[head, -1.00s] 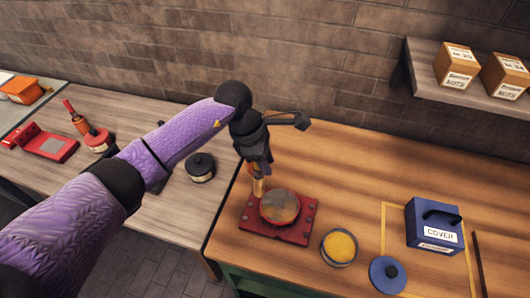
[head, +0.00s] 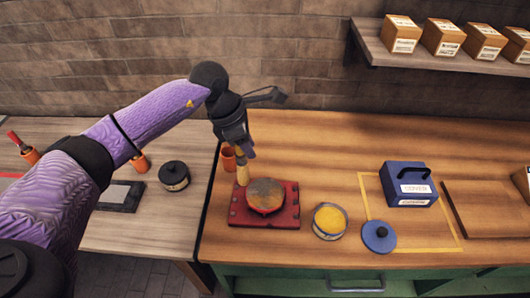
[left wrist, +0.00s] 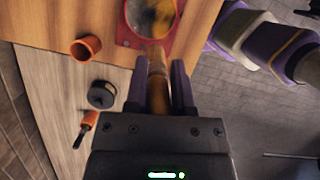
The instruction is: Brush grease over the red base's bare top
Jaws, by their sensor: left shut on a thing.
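The red base (head: 290,213) lies on the wooden bench, with a round top (head: 266,195) that looks rusty brown with greyish patches. My left gripper (head: 246,152) is above the base's back left corner, shut on a brush (head: 243,173) with a pale wooden part pointing down. In the left wrist view the brush (left wrist: 157,85) sits between the fingers and its tip reaches the near edge of the round top (left wrist: 150,15); I cannot tell if it touches. An open tin of yellow grease (head: 330,220) stands right of the base. My right gripper is not in view.
A blue lid (head: 379,236) lies right of the tin. A blue COVER box (head: 408,184) stands in a yellow outline. An orange cup (head: 229,158) stands behind the base, close to my gripper. A black-lidded tin (head: 174,175) is on the left bench.

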